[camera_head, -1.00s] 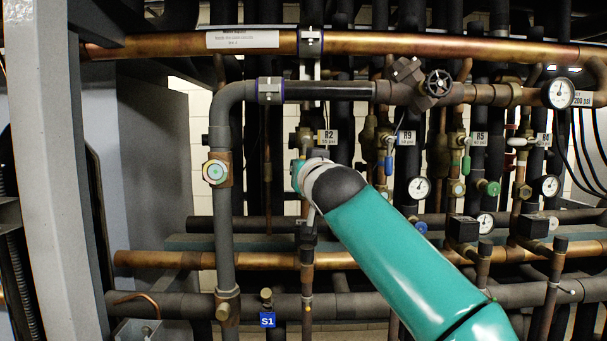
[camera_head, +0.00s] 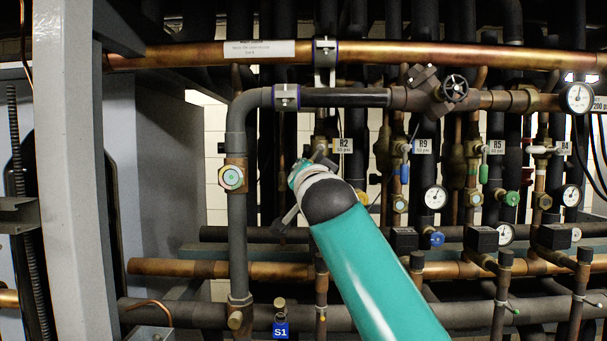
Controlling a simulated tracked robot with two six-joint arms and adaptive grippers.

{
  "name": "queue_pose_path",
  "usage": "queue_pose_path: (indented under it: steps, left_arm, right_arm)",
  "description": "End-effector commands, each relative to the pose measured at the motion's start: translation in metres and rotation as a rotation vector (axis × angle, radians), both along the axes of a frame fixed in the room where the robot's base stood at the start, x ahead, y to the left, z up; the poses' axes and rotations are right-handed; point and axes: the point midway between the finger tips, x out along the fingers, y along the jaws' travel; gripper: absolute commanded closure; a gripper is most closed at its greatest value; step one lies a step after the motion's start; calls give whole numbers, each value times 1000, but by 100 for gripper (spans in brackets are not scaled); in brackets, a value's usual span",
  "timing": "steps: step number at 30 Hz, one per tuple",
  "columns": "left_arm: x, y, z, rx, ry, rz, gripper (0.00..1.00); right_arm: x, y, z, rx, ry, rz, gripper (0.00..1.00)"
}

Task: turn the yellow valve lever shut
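My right arm comes in from the bottom right, and its teal and dark wrist covers the pipe below the R2 tag (camera_head: 343,146). A little of my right gripper (camera_head: 287,220) shows at the lower left of the wrist, as a grey and dark piece. Its fingertips are mostly hidden, so I cannot tell whether it is open or touches anything. A small yellow piece (camera_head: 362,197) shows just right of the wrist; it may be part of the yellow valve lever, but most of it is hidden. My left gripper is not in view.
A grey upright post (camera_head: 70,170) stands at left. A dark vertical pipe with a round sight glass (camera_head: 232,177) is left of the wrist. A blue lever (camera_head: 404,172), a green lever (camera_head: 484,172) and gauges are at right. A copper pipe (camera_head: 400,53) runs across the top.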

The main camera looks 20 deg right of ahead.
Motion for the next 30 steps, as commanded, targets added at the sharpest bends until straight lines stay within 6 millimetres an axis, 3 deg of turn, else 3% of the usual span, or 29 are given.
queue_pose_path:
  steps: [8,9,14,30]
  left_arm:
    - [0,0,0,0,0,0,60]
    - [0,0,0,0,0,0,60]
    - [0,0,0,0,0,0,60]
    - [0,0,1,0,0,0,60]
  right_arm:
    - [0,0,-2,2,4,-1,100]
    - [0,0,-2,2,4,-1,83]
    - [0,0,-1,1,3,-1,58]
    - [-3,-1,0,-1,4,-5,58]
